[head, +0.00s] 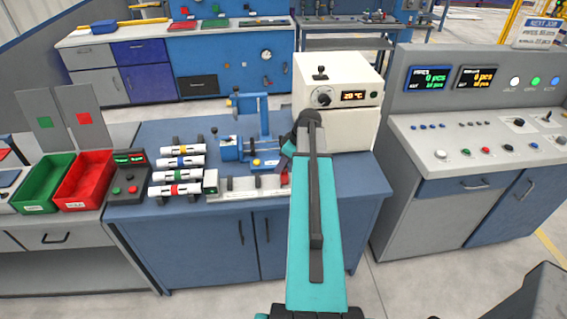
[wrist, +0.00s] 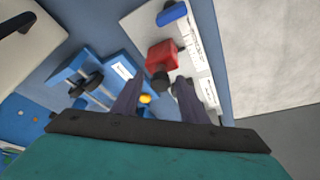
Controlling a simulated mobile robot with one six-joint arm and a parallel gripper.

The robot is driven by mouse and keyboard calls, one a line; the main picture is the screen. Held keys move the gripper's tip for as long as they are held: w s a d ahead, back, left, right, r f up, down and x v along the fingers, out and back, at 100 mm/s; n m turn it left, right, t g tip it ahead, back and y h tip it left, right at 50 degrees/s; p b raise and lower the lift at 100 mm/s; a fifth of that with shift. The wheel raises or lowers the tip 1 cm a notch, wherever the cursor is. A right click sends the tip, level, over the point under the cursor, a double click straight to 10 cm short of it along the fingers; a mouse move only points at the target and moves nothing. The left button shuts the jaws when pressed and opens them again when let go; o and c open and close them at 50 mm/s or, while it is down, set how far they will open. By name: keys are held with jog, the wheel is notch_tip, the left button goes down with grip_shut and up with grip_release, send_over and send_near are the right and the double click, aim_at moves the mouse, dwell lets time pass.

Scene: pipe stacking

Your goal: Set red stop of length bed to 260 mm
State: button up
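In the wrist view the red stop (wrist: 162,54) sits on the pale length bed (wrist: 203,72), with a dark round knob on its near side. A printed scale runs along the bed beside it; its numbers are too small to read. My gripper (wrist: 158,88) is open, its two dark fingers apart, just short of the red stop's knob. I see nothing held between them. A blue stop (wrist: 172,14) sits farther along the bed.
A blue vise-like fixture (head: 235,148) stands behind the bed, and also left of my fingers in the wrist view (wrist: 75,75). Banded white pipes (head: 176,163) lie left of the bed. A white heater box (head: 345,98) stands behind my arm. Red bin (head: 88,178) and green bin (head: 42,187) are farther left.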

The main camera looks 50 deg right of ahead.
grip_shut()
dwell(0.3)
jog(key=shift+s+d+f+b, duration=0.15)
jog(key=shift+s+d+b, duration=0.2)
jog(key=shift+d+b, duration=0.15)
jog(key=shift+s+d, duration=0.4)
grip_release()
